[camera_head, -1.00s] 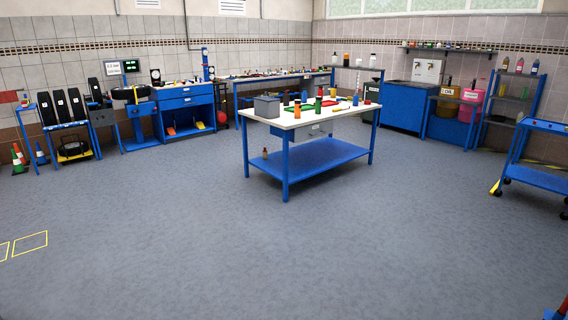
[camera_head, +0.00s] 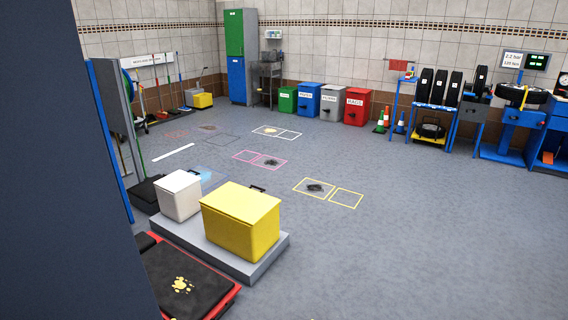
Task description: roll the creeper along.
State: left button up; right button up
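A low board with a black padded top and a red frame, which looks like the creeper (camera_head: 207,289), lies on the floor at the lower left. A yellow splotch (camera_head: 181,285) is on its black top. Its left part is hidden behind a large dark blue surface, and its near end is close to the bottom of the picture. Any wheels under it cannot be made out. Neither of my grippers is in view.
A grey platform (camera_head: 267,262) just behind the creeper bears a yellow box (camera_head: 241,222) and a white box (camera_head: 179,196). The dark blue surface (camera_head: 80,200) fills the left side. Open floor (camera_head: 410,250) lies to the right. Coloured bins (camera_head: 357,106) line the back wall.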

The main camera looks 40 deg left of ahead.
aim_at(183, 286)
jog(key=i+u, duration=0.45)
jog(key=i+l+u, duration=0.2)
jog(key=i+u, duration=0.3)
jog(key=i+l+u, duration=0.45)
jog(key=i, duration=0.15)
jog(key=i+l+u, duration=0.1)
jog(key=u, duration=0.35)
jog(key=i+l+u, duration=0.15)
jog(key=i+u, duration=0.15)
jog(key=u, duration=0.15)
jog(key=i+l+u, duration=0.15)
jog(key=u, duration=0.3)
jog(key=i+l+u, duration=0.1)
jog(key=l+u, duration=0.35)
jog(key=i+l+u, duration=0.1)
jog(key=u, duration=0.35)
jog(key=l, duration=0.1)
